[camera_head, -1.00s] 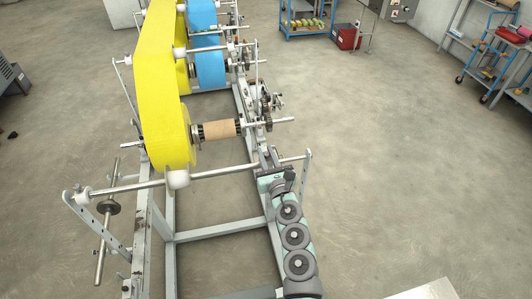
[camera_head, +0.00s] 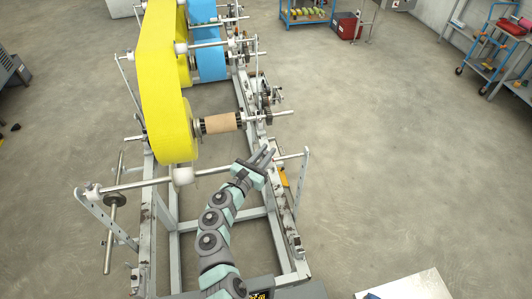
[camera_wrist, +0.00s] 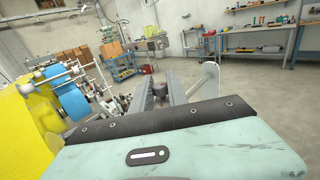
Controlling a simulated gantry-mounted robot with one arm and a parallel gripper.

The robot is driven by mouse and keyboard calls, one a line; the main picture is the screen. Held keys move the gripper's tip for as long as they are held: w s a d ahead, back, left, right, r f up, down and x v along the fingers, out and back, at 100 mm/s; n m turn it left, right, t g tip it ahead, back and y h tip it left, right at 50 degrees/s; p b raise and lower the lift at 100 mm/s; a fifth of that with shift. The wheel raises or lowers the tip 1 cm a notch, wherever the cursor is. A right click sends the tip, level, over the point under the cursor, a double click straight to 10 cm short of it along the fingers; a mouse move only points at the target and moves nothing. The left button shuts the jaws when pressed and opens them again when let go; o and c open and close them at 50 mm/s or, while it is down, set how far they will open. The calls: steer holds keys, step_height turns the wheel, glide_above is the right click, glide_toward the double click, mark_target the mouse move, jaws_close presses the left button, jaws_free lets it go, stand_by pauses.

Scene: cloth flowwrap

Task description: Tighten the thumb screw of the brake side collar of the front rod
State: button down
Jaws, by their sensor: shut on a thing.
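The front rod (camera_head: 272,117) carries a brown cardboard core (camera_head: 222,123) between dark collars. The collar (camera_head: 243,120) at the core's right end is small, and I cannot make out its thumb screw. My gripper (camera_head: 268,155) is in front of and below this rod in the head view, apart from the core, pointing up and right. In the wrist view its two long grey fingers (camera_wrist: 163,88) lie close together with a narrow gap. A small dark round piece (camera_wrist: 148,69) shows near the fingertips. What the fingers grip is not clear.
A bare crossbar (camera_head: 145,186) with a white roller spans the frame nearer me, close to my arm. Yellow film (camera_head: 165,80) runs to the left, with a blue roll (camera_head: 210,60) behind. An upright bracket (camera_head: 300,195) stands right of my gripper.

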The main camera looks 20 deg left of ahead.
steer(key=h+b, duration=0.1)
steer(key=m+h+b, duration=0.1)
steer(key=m+g+h+b, duration=0.1)
steer(key=shift+f+h, duration=0.25)
steer(key=shift+h, duration=0.05)
steer(key=shift+r+m+g+h+b, duration=0.15)
steer(key=shift+m+g+h+b, duration=0.35)
steer(key=shift+m+h+b, duration=0.45)
steer(key=shift+b, duration=0.4)
steer(key=c, duration=1.3)
jaws_free()
steer(key=shift+r, duration=0.1)
steer(key=v, duration=1)
steer(key=shift+s+a+p, duration=0.2)
steer(key=shift+a+p, duration=0.1)
steer(key=shift+p, duration=0.1)
